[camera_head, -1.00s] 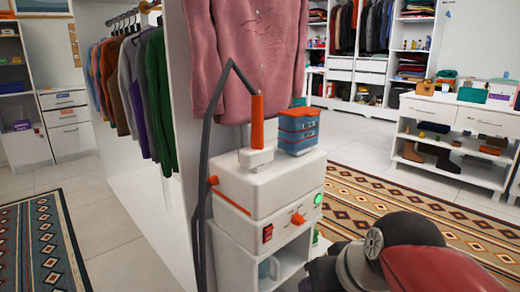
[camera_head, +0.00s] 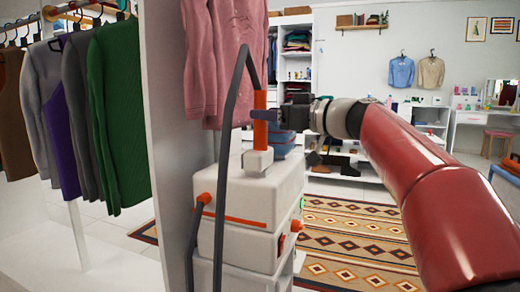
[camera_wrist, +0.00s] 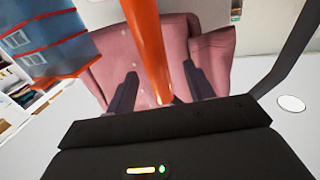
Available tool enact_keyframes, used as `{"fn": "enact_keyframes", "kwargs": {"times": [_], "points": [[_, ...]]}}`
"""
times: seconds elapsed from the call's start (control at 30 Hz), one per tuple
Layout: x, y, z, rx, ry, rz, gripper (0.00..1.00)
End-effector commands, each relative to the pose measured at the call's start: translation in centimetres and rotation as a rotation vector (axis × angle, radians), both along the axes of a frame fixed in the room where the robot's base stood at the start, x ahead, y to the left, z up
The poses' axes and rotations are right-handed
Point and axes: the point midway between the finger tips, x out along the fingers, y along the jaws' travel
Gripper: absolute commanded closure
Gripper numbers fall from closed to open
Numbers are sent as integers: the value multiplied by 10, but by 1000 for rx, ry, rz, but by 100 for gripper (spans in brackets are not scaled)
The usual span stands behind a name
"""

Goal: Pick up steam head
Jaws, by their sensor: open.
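The steam head, an orange handle (camera_head: 260,128) on a white base (camera_head: 257,161), stands upright on top of the white steamer box (camera_head: 262,192). A grey hose (camera_head: 228,130) arches up from it and down the box's left side. My gripper (camera_head: 267,115) is at the upper part of the handle, coming from the right. In the wrist view, the orange handle (camera_wrist: 147,45) runs between the two dark fingers of my gripper (camera_wrist: 160,82). The fingers are open, one on each side, with gaps to the handle.
A pink sweater (camera_head: 215,50) hangs close behind. A white wardrobe panel (camera_head: 180,150) stands left of the steamer. The hose (camera_wrist: 292,55) is right of the fingers.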

Motion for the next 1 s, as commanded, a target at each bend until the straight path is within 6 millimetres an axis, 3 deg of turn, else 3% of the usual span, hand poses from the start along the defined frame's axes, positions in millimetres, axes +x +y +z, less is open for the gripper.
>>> {"fn": "enact_keyframes", "kwargs": {"times": [0.4, 0.67, 1.0], "points": [[32, 40, 2, -1, 3, 2, 47], [35, 43, 0, -1, 2, -1, 47], [34, 43, 0, -1, 2, -1, 92]]}}
